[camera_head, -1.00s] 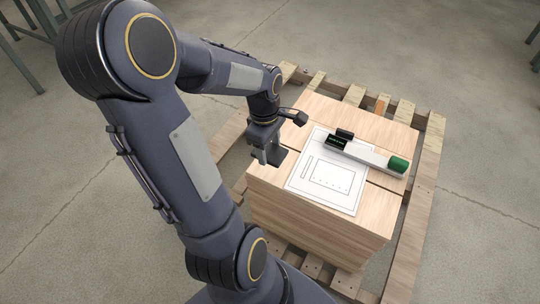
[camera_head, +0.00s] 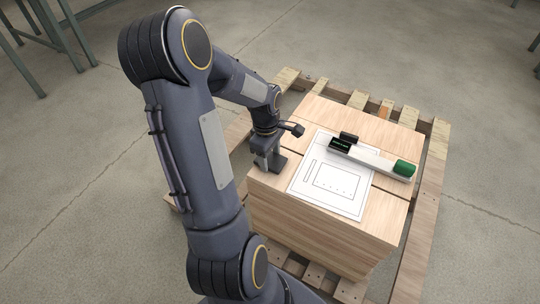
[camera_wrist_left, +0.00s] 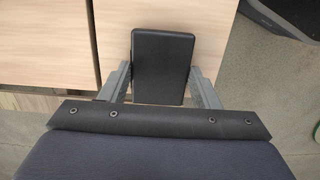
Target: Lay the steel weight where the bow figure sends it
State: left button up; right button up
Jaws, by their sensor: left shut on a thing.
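My left gripper (camera_head: 268,162) is shut on a dark, flat rectangular block, taken to be the steel weight (camera_wrist_left: 162,68). The block sits between the two grey fingers in the left wrist view. In the head view it is at the left edge of the wooden stack, left of the paper sheet; whether it touches the wood is unclear. The white sheet (camera_head: 313,191) has a printed rectangle, a narrow strip and small marks. A pale bar-shaped instrument (camera_head: 372,158) with a dark display, green text and a green end lies across the sheet's far edge. The text is too small to read.
The stack of pale boards (camera_head: 385,213) stands on a slatted pallet (camera_head: 428,190). A small black block (camera_head: 348,137) is beside the instrument's display end. Bare wood shows behind the instrument. Concrete floor surrounds the pallet, with metal legs at the upper left.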

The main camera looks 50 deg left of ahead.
pick_arm(q)
jog(key=shift+f, duration=0.15)
jog(key=o, duration=1.4)
jog(key=shift+o, duration=0.2)
jog(key=shift+r, duration=0.4)
notch_tip(320, 180, up, 11)
jog(key=a+p, duration=0.1)
jog(key=p, duration=0.3)
jog(key=s+d+r+m+t+h, duration=0.1)
jog(key=s+d+r+m, duration=0.1)
jog(key=d+m, duration=0.4)
jog(key=s+d+r+m+t+h, duration=0.1)
jog(key=s+d+r+m+t, duration=0.1)
jog(key=s+d+m, duration=0.3)
jog(key=s+d+r+m+t, duration=0.2)
jog(key=s+d+r+m, duration=0.1)
jog(key=d+m, duration=0.6)
jog(key=shift+s+d+r+h, duration=0.3)
jog(key=shift+s+d+h, duration=0.1)
jog(key=shift+s+d, duration=0.15)
